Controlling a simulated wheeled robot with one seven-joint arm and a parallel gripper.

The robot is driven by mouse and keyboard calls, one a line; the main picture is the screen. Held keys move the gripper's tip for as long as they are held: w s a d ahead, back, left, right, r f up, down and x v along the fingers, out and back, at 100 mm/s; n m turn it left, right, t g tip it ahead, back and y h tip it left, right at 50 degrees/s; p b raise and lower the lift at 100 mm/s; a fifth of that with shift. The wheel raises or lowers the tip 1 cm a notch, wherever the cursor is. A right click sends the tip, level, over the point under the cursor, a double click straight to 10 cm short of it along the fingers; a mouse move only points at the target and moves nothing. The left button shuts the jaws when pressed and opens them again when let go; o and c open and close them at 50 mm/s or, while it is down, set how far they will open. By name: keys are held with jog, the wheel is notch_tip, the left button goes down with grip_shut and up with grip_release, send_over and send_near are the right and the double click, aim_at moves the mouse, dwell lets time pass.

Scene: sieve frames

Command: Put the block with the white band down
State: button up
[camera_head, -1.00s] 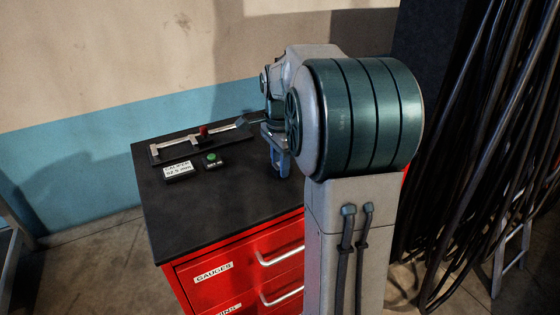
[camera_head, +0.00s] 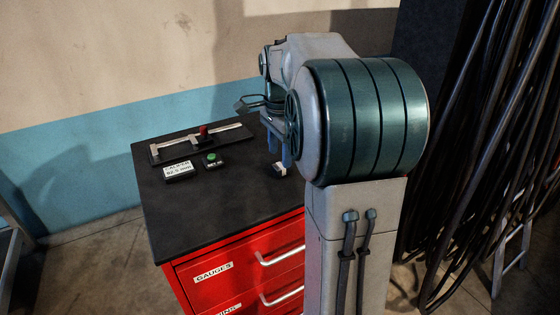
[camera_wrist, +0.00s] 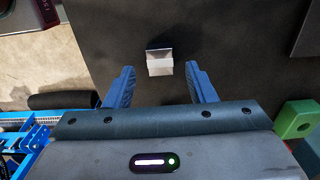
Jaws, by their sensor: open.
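The block with the white band (camera_head: 279,169) rests on the dark top of the red cabinet (camera_head: 225,205), near its right side. In the wrist view the block (camera_wrist: 159,62) shows a pale face and a darker upper part, and it lies on the dark surface. My gripper (camera_head: 278,152) is above the block, with its blue fingers apart. In the wrist view the open gripper (camera_wrist: 160,68) has one finger to each side of the block, with clear gaps. Part of my arm hides some of the gripper in the head view.
A caliper (camera_head: 200,140) lies at the back of the top. In front of it are a readout box (camera_head: 178,171) and a small box with a green button (camera_head: 212,160). The front of the top is clear. Dark cables (camera_head: 480,130) hang at the right.

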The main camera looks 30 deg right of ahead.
aim_at(280, 166)
notch_tip(280, 166, up, 8)
jog(key=s+a+f+n+t, duration=0.1)
jog(key=s+a+f+n, duration=0.6)
jog(key=s+n, duration=0.2)
jog(key=s+a+f+n+t, duration=0.2)
jog(key=s+a+f+n, duration=0.4)
jog(key=s, duration=0.4)
jog(key=a+n, duration=0.1)
jog(key=n, duration=0.1)
jog(key=shift+s+f+n, duration=0.15)
jog(key=shift+f+n, duration=0.25)
jog(key=shift+c, duration=0.2)
